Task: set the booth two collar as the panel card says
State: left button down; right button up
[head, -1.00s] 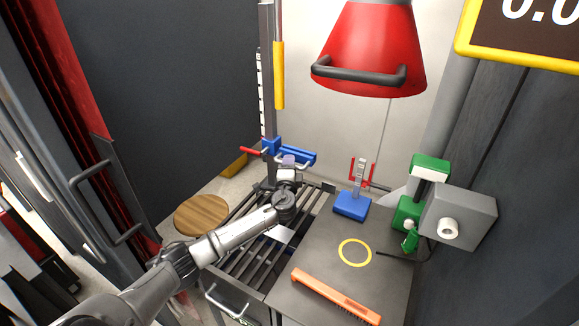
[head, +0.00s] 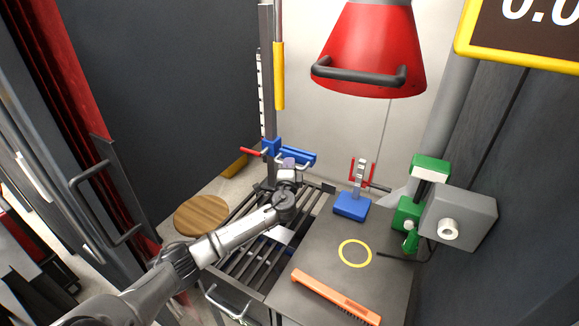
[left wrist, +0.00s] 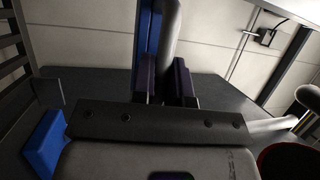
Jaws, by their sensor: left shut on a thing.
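The blue collar (head: 270,147) sits on the upright grey post (head: 268,95), with a red lever (head: 253,151) on its left and a blue arm reaching right. My left gripper (head: 288,163) is at the collar's front. In the left wrist view, its dark fingers (left wrist: 166,82) are shut on a grey round bar (left wrist: 170,38), apparently the collar's handle, with a blue strip beside it. A marked white scale (head: 262,92) runs along the post, too small to read. I cannot make out a panel card. My right gripper is not in view.
A red lamp hood (head: 370,50) hangs above the dark table (head: 330,262). On the table are a blue-based stand (head: 352,206), a yellow ring (head: 355,253) and an orange brush (head: 335,297). A green clamp with a grey box (head: 460,217) is at right. A round wooden stool (head: 202,215) stands left.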

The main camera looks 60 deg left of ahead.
aim_at(290, 153)
pick_arm(q)
jog(key=shift+r, duration=0.1)
notch_tip(290, 153, up, 6)
jog(key=p, duration=0.3)
jog(key=shift+f, duration=0.25)
jog(key=c, duration=1.1)
grip_release()
jog(key=shift+f, duration=0.15)
jog(key=shift+c, duration=0.2)
jog(key=shift+d, duration=0.1)
jog(key=v, duration=1.3)
jog(key=shift+s+d+p, duration=0.25)
jog(key=shift+s+p, duration=0.05)
jog(key=shift+p, duration=0.15)
